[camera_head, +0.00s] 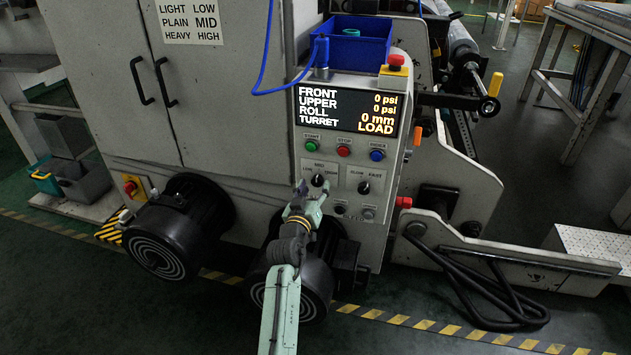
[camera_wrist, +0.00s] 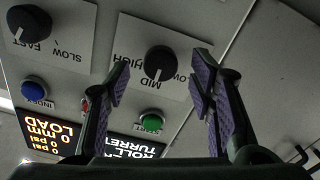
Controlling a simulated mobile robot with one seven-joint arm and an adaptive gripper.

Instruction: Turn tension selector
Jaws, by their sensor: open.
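The tension selector is a black rotary knob (camera_head: 318,180) on a white LOW/MID/HIGH plate on the control panel. In the wrist view the knob (camera_wrist: 160,63) appears upside down, and its white mark seems to point toward MID. My gripper (camera_head: 303,193) is in front of the panel, close to the knob's lower left. In the wrist view my gripper (camera_wrist: 158,88) is open and empty, with one finger on each side of the knob in the picture. I cannot see contact.
A SLOW/FAST knob (camera_head: 364,187) sits to the right. Green (camera_head: 312,146), red (camera_head: 344,151) and blue (camera_head: 377,155) buttons are above, under the display (camera_head: 347,110). A cabinet sign (camera_head: 190,22) pairs LIGHT/LOW, PLAIN/MID, HEAVY/HIGH. Black motors (camera_head: 180,228) stand below.

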